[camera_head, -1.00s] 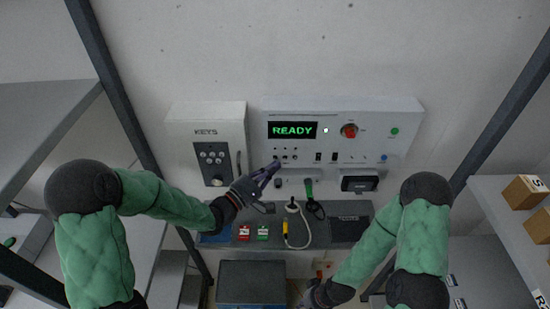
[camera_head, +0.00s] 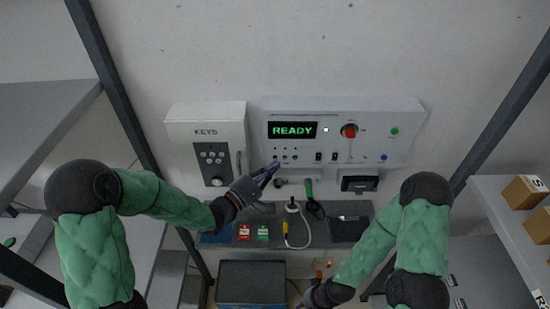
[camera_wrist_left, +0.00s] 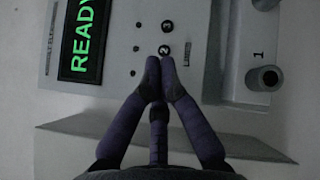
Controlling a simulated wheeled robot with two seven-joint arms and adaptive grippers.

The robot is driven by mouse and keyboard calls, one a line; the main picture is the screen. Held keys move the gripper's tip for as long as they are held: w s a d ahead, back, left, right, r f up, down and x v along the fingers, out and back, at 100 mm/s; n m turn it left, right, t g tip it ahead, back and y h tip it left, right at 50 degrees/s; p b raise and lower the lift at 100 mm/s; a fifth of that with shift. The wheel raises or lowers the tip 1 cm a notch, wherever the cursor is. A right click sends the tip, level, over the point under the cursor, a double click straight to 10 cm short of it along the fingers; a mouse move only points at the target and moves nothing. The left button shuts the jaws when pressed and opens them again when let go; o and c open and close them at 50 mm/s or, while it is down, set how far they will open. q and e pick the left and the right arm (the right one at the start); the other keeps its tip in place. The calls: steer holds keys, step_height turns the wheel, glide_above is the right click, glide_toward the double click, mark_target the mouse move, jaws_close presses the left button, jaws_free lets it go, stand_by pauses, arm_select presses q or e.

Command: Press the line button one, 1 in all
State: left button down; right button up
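The control panel (camera_head: 390,112) is a pale box on the wall with a green READY display (camera_head: 293,130). Below the display is a row of small dark line buttons. In the left wrist view, button 2 (camera_wrist_left: 164,50) and button 3 (camera_wrist_left: 168,27) show beside the LINE label. Button one is not visible there; my fingertips cover the spot beside button 2. My left gripper (camera_head: 275,165) is shut and empty, its tips together at the left end of the row, also in the left wrist view (camera_wrist_left: 160,66). I cannot tell whether they touch. My right gripper (camera_head: 312,297) is low, mostly hidden.
A KEYS box (camera_head: 205,135) hangs left of the panel. A red knob (camera_head: 349,130), a green button (camera_head: 394,131) and a blue button (camera_head: 384,157) are on the panel's right. Below, a grey shelf (camera_head: 270,226) holds red and green items and a cable. Side shelves flank me.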

arm_select(q)
steer(key=shift+w, duration=0.1)
steer(key=shift+w, duration=0.35)
steer(key=shift+w, duration=0.3)
stand_by(0.7)
steer(key=shift+s, duration=0.75)
steer(key=s, duration=0.5)
stand_by(0.6)
stand_by(0.6)
